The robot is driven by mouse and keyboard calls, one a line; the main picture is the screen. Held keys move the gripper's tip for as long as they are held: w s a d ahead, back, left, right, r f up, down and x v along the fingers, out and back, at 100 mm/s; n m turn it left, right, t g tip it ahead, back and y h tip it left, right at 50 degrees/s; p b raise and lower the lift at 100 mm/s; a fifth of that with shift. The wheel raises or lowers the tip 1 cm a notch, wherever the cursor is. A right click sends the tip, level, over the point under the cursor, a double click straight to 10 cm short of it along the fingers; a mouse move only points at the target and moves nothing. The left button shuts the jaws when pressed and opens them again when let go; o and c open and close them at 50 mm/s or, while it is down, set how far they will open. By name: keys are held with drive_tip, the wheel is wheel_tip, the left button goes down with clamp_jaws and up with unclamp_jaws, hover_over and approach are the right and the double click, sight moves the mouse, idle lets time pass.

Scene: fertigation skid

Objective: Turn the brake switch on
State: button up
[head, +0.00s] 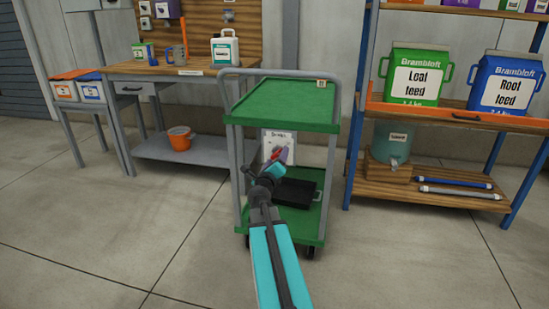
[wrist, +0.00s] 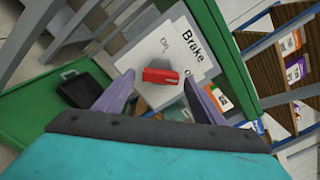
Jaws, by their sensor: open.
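The brake panel (head: 285,139) is a white plate inside the green trolley, below its top shelf. In the wrist view the panel (wrist: 145,52) appears tilted, with "Brake" and "On" lettering and another label partly hidden by my right finger. The red switch handle (wrist: 160,76) sits on the panel, its right end toward that partly hidden label. My gripper (wrist: 156,84) is open, its two purple-grey fingers on either side of the handle in the picture. I cannot tell whether they touch it. In the head view my gripper (head: 278,158) is in front of the panel and covers part of it.
The trolley's green top shelf (head: 285,100) is above my gripper, and its grey posts stand at the sides. A black tray (head: 300,193) lies on the lower shelf. A shelf rack (head: 455,125) stands to the right and a workbench (head: 175,68) to the left.

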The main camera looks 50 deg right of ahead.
drive_tip(key=shift+x, duration=0.75)
drive_tip(key=c, duration=0.9)
drive_tip(key=shift+w, duration=0.25)
drive_tip(key=shift+c, duration=0.8)
drive_tip(key=shift+s, duration=0.15)
